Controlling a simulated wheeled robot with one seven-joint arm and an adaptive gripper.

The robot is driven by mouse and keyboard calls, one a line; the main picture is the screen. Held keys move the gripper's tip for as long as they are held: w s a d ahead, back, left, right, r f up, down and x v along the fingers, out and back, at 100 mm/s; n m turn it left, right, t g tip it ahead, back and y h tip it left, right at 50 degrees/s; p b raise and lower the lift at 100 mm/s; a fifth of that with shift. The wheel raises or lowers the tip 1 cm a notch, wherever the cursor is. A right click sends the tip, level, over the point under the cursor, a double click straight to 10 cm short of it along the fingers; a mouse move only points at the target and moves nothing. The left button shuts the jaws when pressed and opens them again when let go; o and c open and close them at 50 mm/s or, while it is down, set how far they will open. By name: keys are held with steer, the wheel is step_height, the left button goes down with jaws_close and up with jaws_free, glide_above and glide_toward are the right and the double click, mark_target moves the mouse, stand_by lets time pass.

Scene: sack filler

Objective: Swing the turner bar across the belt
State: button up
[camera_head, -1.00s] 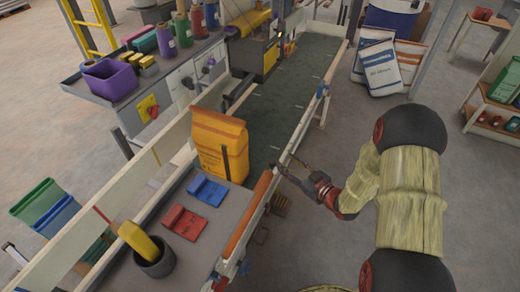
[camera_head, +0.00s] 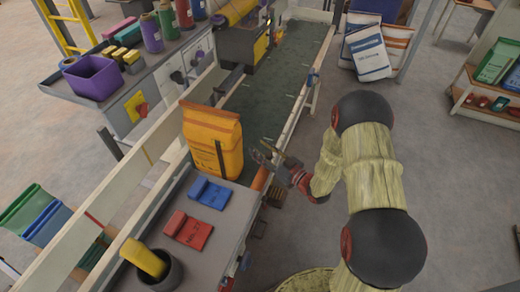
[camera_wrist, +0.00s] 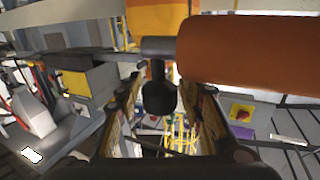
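The turner bar (camera_head: 261,179) is an orange padded cylinder at the right edge of the belt (camera_head: 270,95), beside the sack. In the wrist view the bar (camera_wrist: 250,52) fills the upper right, with a grey collar at its left end. A dark knob (camera_wrist: 160,97) hangs below the collar. My gripper (camera_head: 268,152) is at the belt's right edge, close to the bar. In the wrist view my gripper (camera_wrist: 165,98) is open, its fingers on both sides of the knob with gaps showing. An orange-yellow sack (camera_head: 212,140) stands upright on the belt.
A grey table (camera_head: 215,234) at the belt's near end carries a blue pad (camera_head: 210,192), a red pad (camera_head: 188,230) and a dark pot with a yellow block. A pale rail (camera_head: 130,175) runs along the left. Open floor lies right of my arm.

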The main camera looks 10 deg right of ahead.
steer(key=shift+w+a, duration=0.15)
steer(key=shift+w, duration=0.1)
steer(key=shift+c, duration=0.4)
jaws_close()
stand_by(0.5)
